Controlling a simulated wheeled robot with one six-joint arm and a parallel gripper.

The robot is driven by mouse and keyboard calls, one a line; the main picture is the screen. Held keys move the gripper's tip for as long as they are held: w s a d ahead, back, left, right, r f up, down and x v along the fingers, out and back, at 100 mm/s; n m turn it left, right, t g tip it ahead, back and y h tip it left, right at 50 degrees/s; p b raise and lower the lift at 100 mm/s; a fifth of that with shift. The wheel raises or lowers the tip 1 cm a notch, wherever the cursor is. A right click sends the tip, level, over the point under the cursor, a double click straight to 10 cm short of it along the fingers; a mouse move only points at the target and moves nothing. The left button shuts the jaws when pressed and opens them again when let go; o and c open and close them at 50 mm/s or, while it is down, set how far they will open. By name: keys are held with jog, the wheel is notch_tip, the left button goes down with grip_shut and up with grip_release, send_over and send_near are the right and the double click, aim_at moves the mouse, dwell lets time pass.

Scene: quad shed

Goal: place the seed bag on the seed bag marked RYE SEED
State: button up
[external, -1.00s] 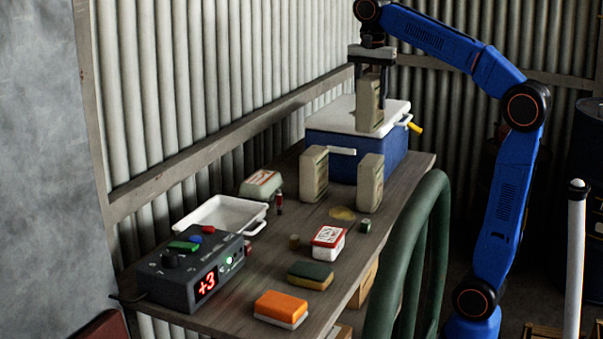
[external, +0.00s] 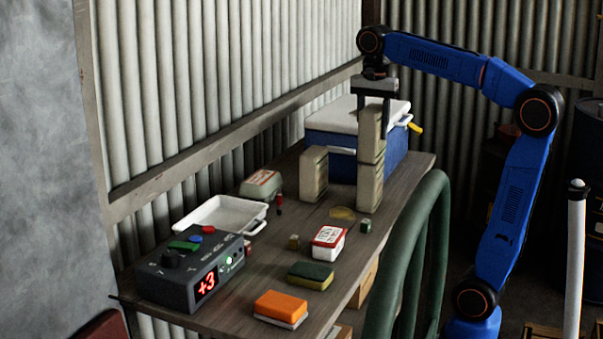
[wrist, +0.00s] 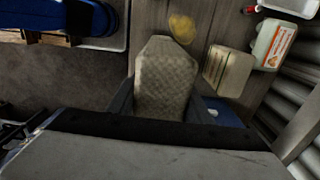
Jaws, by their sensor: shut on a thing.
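My gripper (external: 373,98) is shut on a beige seed bag (external: 371,134), which hangs upright below it. A second beige seed bag (external: 370,188) stands on the table directly under the held one. The held bag's bottom looks to be at the lower bag's top; I cannot tell whether they touch. A third beige bag (external: 313,174) stands to the left. In the wrist view the held bag (wrist: 163,78) fills the middle between the fingers and hides the bag below; the third bag (wrist: 228,70) is to its right. No RYE SEED print is readable.
A blue cooler (external: 335,160) with a white lid stands behind the bags. A white tray (external: 222,216), a control box (external: 190,270) showing +3, an orange sponge (external: 281,306) and a red-white box (external: 328,240) are nearer. A green tubular chair (external: 405,255) is at the table's right edge.

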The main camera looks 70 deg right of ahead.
jog(key=shift+f, duration=0.2)
jog(key=o, duration=1.6)
jog(key=shift+c, duration=0.2)
notch_tip(320, 180, up, 12)
jog(key=shift+r, duration=0.1)
